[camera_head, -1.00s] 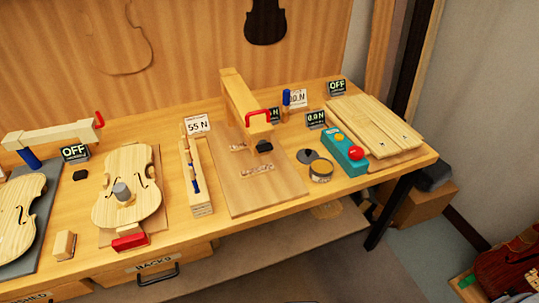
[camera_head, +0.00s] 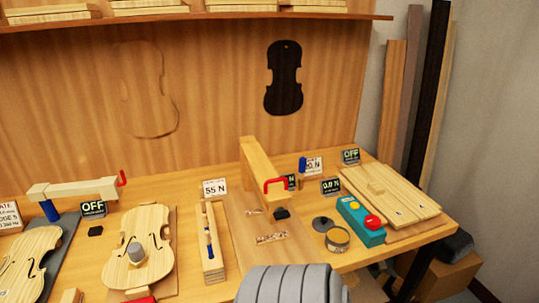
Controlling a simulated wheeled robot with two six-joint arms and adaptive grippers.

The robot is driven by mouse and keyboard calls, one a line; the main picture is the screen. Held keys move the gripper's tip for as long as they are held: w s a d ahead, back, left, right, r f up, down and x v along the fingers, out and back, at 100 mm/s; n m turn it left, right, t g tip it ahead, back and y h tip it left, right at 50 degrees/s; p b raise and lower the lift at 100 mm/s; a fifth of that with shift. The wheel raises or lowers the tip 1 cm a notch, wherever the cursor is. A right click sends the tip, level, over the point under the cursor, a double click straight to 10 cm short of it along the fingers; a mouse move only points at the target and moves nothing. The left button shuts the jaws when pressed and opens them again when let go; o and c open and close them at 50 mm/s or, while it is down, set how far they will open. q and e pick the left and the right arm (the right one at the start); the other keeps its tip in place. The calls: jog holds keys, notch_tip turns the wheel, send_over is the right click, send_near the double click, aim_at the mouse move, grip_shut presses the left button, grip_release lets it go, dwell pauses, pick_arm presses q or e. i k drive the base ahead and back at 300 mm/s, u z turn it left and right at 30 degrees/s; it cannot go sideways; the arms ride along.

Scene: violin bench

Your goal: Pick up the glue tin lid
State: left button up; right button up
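The glue tin lid (camera_head: 322,223) looks like a small dark grey disc with a little knob, lying on the bench at the right. It sits just behind and left of the round glue tin (camera_head: 337,239), which has a pale rim and yellowish contents. The lid and tin are close together; I cannot tell whether they touch. No gripper fingers show, so neither gripper is seen at the lid.
A teal box (camera_head: 359,222) with a red button stands right of the tin. A wooden clamp arm (camera_head: 257,167) rises at left. Wooden plates (camera_head: 392,195) lie at the right end. A grey ribbed part, likely mine, fills the bottom centre.

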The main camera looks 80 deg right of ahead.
aim_at(321, 224)
jog(key=u, duration=0.15)
jog(key=k, duration=0.9)
jog(key=z, duration=0.1)
